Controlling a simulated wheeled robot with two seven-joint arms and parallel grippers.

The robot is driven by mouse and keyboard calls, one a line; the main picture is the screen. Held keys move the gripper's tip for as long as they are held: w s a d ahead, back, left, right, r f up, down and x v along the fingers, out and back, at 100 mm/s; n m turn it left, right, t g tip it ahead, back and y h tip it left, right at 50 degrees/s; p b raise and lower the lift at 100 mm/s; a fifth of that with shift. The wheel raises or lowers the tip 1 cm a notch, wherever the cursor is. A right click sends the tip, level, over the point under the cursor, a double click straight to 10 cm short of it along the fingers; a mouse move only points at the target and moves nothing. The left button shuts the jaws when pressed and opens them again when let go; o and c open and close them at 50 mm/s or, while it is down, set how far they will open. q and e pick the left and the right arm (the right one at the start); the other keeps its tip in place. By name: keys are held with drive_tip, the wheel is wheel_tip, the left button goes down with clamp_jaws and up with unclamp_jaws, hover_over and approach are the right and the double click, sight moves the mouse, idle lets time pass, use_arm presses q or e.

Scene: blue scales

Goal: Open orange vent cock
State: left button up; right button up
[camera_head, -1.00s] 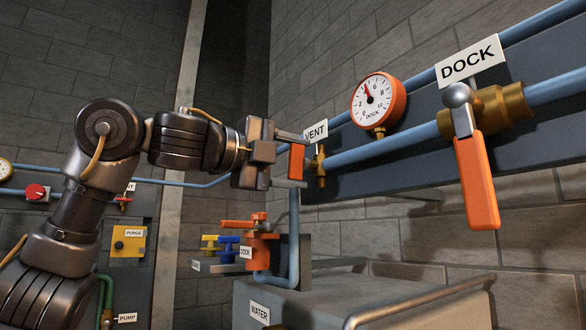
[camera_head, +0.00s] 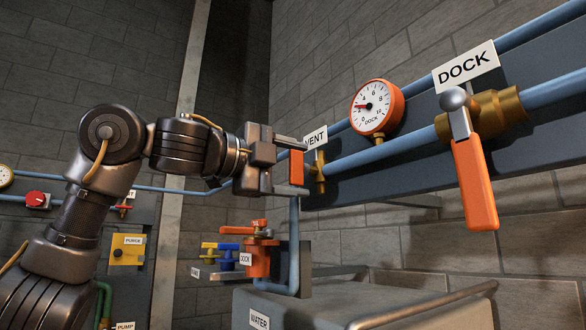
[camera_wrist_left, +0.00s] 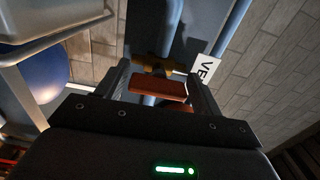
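The vent cock is a brass fitting (camera_head: 319,172) under the VENT label (camera_head: 315,138), with an orange handle (camera_head: 296,168). My left gripper (camera_head: 291,168) is open around this handle, one finger above it and one below. In the left wrist view the orange handle (camera_wrist_left: 160,90) lies crosswise between the two fingers, in front of the brass body (camera_wrist_left: 158,66). Little gap shows at its ends; I cannot tell if the fingers touch it. The dock gauge (camera_head: 377,107) is orange-rimmed, its needle pointing left, low on the scale. My right gripper is out of view.
The DOCK valve (camera_head: 475,160) with a hanging orange lever is at the right. Below are a grey WATER box (camera_head: 330,305) with a rail (camera_head: 425,303), an orange DOCK unit (camera_head: 260,258), and blue and yellow valves. A PURGE panel (camera_head: 126,248) is at the left.

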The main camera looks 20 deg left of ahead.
use_arm(q)
drive_tip(key=shift+o, duration=1.1)
drive_tip(key=shift+s+a, duration=0.1)
drive_tip(key=b+v, duration=0.4)
drive_tip(key=v, duration=0.6)
drive_tip(key=shift+s, duration=0.2)
drive_tip(key=shift+a, duration=0.2)
